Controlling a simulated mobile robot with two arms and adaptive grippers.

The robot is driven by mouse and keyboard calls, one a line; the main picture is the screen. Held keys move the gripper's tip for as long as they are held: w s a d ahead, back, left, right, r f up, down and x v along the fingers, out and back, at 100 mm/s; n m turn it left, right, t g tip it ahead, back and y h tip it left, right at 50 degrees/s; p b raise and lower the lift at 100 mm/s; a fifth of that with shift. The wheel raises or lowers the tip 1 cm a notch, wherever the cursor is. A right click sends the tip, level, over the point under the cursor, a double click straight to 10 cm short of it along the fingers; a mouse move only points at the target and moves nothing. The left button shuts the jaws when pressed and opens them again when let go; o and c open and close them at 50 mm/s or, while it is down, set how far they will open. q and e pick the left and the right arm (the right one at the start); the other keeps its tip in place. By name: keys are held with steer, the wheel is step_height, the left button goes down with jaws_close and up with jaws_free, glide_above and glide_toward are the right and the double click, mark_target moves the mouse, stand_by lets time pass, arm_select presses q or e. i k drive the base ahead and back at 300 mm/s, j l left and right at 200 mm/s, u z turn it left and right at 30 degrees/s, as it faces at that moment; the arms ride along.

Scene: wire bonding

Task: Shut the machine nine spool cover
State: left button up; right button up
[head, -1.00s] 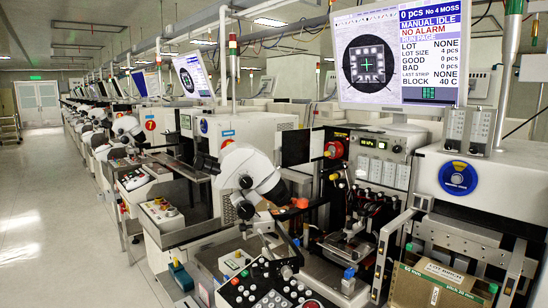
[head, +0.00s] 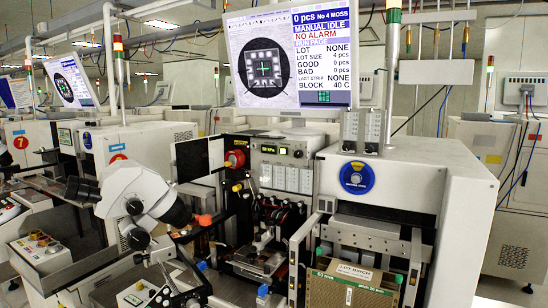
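The nearest wire bonding machine (head: 281,178) stands in the middle of the head view, with a red round part (head: 236,159) at its upper left front. A dark flat panel with a pale edge (head: 192,160) stands upright just left of that part. It may be the spool cover, swung open, but I cannot tell for sure. No number nine is readable on this machine. Neither of my grippers is in view.
A white microscope (head: 138,195) juts out in front of the machine. A monitor (head: 290,60) is above it. A white cabinet with a blue dial (head: 357,178) is on the right, with a brown box labelled LOT BIRCH (head: 350,290) below. A red 7 disc (head: 20,142) marks a machine at left.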

mark_target(192, 162)
steer(key=i+j+z, duration=0.2)
steer(key=j+z, duration=0.2)
steer(key=j, duration=0.35)
steer(key=j+z, duration=0.45)
steer(key=j, duration=0.35)
steer(key=j+z, duration=0.4)
steer(key=j, duration=1.2)
steer(key=k+j, duration=0.15)
steer(key=j, duration=0.55)
steer(key=k, duration=0.5)
